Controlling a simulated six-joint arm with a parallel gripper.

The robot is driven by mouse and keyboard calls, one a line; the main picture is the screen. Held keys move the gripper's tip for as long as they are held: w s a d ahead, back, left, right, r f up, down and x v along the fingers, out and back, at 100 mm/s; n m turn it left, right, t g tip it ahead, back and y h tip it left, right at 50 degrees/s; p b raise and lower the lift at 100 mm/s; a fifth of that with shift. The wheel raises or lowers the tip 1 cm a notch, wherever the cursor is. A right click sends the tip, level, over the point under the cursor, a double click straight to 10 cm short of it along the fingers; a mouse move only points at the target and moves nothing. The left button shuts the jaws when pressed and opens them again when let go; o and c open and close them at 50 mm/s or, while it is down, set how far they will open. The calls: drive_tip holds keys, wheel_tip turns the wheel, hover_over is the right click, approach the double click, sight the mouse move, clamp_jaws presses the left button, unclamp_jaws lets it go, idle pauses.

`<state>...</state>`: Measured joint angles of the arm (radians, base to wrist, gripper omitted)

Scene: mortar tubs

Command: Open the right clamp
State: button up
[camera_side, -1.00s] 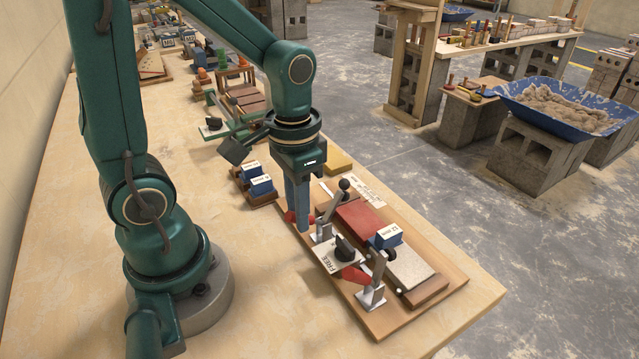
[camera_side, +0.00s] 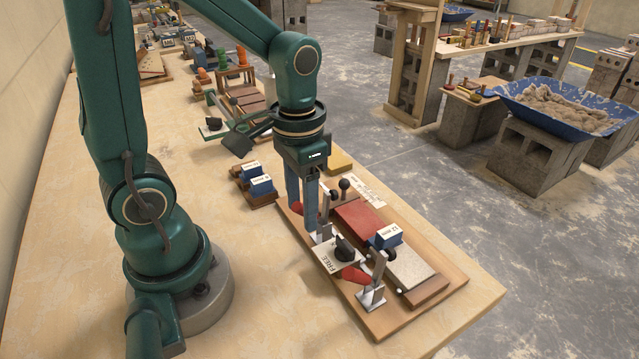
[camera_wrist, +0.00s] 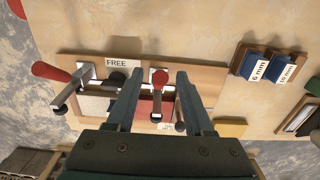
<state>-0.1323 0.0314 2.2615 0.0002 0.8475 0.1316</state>
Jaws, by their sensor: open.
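Two metal toggle clamps with red handles stand on a wooden board (camera_side: 390,322). In the side view, one clamp (camera_side: 375,288) is at the near end, its red handle (camera_side: 355,275) pointing left. The other clamp (camera_side: 326,208) is farther back, partly hidden by my gripper (camera_side: 313,232). In the wrist view, my gripper (camera_wrist: 158,76) is open, its fingers on either side of this clamp's red handle (camera_wrist: 160,78); contact cannot be told. The near clamp's handle (camera_wrist: 50,71) lies left of the fingers there. I cannot tell which clamp is called right.
A red slab (camera_side: 358,222) and a pale slab (camera_side: 408,267) lie on the board, with a blue block (camera_side: 387,237) between. A card marked FREE (camera_side: 336,258) lies between the clamps. Labelled blue blocks (camera_side: 261,185) sit left of the board.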

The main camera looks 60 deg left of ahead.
drive_tip(key=shift+r, duration=3.45)
drive_tip(key=shift+r, duration=0.15)
drive_tip(key=s+t, duration=0.1)
drive_tip(key=t, duration=0.1)
drive_tip(key=s+d+t, duration=0.2)
drive_tip(key=t, duration=0.1)
drive_tip(key=shift+s+d+r+t, duration=0.25)
drive_tip(key=shift+s+r+t, duration=0.05)
drive_tip(key=shift+s+r, duration=0.1)
drive_tip(key=shift+c, duration=0.3)
